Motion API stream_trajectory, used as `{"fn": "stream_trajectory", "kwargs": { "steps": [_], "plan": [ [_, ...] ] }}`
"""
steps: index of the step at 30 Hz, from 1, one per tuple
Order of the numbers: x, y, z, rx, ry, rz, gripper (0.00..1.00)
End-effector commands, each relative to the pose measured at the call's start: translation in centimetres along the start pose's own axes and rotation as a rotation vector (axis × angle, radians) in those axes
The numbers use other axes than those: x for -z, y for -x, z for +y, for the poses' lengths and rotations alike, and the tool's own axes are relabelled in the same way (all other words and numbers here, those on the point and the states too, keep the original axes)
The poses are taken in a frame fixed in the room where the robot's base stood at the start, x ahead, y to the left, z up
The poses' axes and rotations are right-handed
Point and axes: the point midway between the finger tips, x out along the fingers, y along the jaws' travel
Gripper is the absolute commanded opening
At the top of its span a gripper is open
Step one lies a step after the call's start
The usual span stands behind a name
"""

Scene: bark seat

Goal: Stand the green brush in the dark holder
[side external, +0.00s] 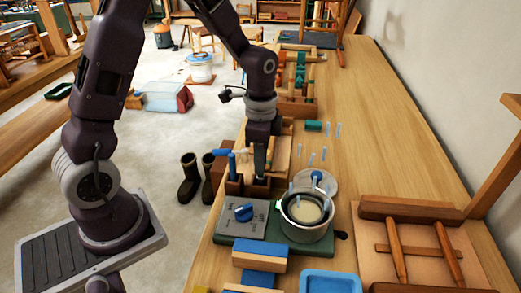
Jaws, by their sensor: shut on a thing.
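My gripper (260,178) points down into a brown wooden caddy (283,187) at the left edge of the bench. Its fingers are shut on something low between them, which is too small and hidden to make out. I cannot pick out a green brush with certainty. A small green block-like item (313,126) lies on the bench to the right of the arm, apart from my gripper. The dark holder is not clear either; it may be part of the caddy. A blue-handled item (232,162) stands at the caddy's left end.
Several clear pegs stand near the green item. A blue tray (330,282) and a wooden frame (420,240) lie nearer.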

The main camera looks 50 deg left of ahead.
Motion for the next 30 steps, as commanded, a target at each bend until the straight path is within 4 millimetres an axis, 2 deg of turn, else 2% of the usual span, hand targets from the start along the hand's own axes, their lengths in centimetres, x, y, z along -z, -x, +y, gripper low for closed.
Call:
{"fn": "stream_trajectory", "kwargs": {
  "steps": [30],
  "plan": [
    [-0.01,-0.82,0.03,-0.001,0.0,-0.001,0.0]
  ]
}}
